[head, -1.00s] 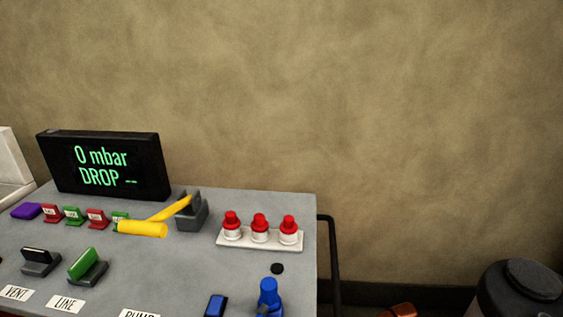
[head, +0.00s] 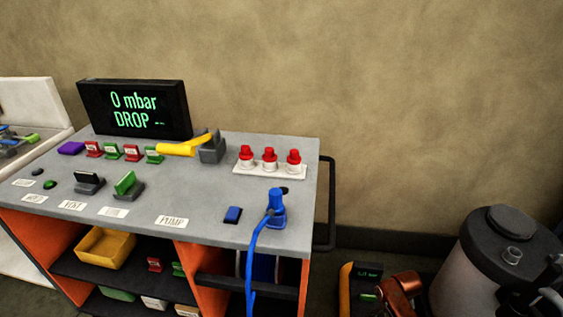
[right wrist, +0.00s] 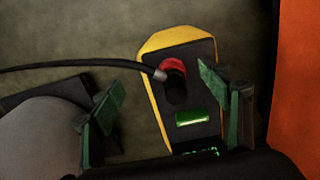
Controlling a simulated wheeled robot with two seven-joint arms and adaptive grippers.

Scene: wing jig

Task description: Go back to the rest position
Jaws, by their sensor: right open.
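My right gripper (right wrist: 160,95) is open in the right wrist view, with its green-padded fingers wide apart and nothing between the pads. Beyond the fingers is a yellow and black device (right wrist: 206,50) with a red fitting, a black hose and a lit green display. The same device shows at the foot of the head view (head: 344,285), beside the cart. I cannot make out my right gripper in the head view. My left gripper is in neither view.
The grey-topped cart (head: 150,205) carries a display (head: 135,108) reading 0 mbar DROP, a yellow-handled lever (head: 178,149), red-capped fittings (head: 269,157) and a blue connector (head: 276,205) with a hose. A dark-lidded tank (head: 480,265) stands right of it. An orange panel (right wrist: 298,80) borders the wrist view.

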